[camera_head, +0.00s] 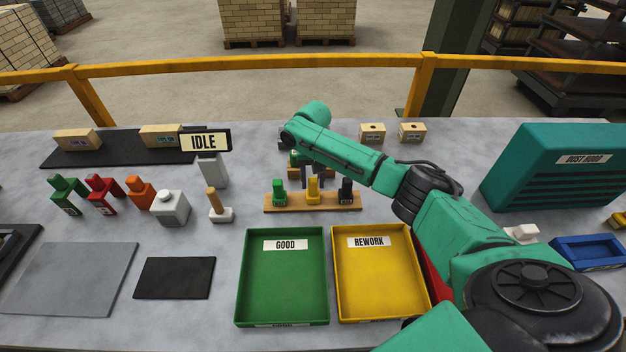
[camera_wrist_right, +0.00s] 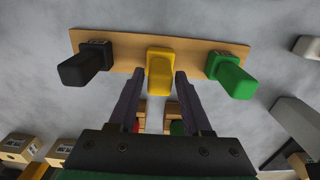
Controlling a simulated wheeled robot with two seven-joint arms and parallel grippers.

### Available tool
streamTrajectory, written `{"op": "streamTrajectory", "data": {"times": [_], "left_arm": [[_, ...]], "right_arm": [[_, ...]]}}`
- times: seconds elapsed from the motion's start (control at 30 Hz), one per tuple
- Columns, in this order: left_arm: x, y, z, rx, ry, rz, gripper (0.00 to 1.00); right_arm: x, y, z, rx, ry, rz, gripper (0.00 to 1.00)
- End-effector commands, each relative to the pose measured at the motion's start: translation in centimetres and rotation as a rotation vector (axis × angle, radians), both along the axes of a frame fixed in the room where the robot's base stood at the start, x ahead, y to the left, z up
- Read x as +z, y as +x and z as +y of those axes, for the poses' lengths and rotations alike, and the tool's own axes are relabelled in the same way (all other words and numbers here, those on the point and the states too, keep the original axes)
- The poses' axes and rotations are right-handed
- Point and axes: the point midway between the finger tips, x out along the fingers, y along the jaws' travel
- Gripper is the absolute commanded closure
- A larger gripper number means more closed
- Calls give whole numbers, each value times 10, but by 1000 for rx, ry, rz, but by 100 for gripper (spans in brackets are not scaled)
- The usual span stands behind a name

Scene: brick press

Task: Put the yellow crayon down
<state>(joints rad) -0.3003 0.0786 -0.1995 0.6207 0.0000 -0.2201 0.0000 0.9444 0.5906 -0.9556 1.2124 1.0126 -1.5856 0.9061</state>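The yellow crayon (camera_head: 313,190) stands upright in the wooden rack, between the green crayon (camera_head: 279,192) and the black crayon (camera_head: 346,191). My right gripper (camera_head: 312,178) is at the crayon from the far side. In the right wrist view the yellow crayon (camera_wrist_right: 160,72) lies between the two fingertips of my right gripper (camera_wrist_right: 158,76). The fingers are apart, with a visible gap on each side of it. The wooden rack (camera_wrist_right: 205,48) carries all three crayons there. The crayon's lower end is hidden in the rack. My left gripper is not in view.
A green GOOD tray (camera_head: 285,285) and a yellow REWORK tray (camera_head: 380,280) lie in front of the rack, both empty. A second small rack stands behind, partly hidden by my arm. A wooden-handled tool (camera_head: 217,205) and a teal dust hood (camera_head: 550,170) flank the area.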

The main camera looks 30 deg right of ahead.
Motion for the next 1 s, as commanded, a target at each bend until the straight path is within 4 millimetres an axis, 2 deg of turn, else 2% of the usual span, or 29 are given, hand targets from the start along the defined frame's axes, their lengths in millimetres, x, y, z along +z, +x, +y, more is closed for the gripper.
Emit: {"op": "streamTrajectory", "data": {"times": [0.3,0.43,0.57,0.8,0.9,1.0], "left_arm": [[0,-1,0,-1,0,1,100],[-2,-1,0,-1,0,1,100],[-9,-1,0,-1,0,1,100],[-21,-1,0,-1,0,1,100],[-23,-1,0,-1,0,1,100],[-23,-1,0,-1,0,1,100]], "right_arm": [[1,0,0,0,0,0,36],[10,1,0,-1,1,0,36],[39,1,1,1,1,-5,36],[102,1,1,0,2,-2,36],[117,0,1,-1,2,-1,36],[122,0,0,-1,1,2,36]]}}
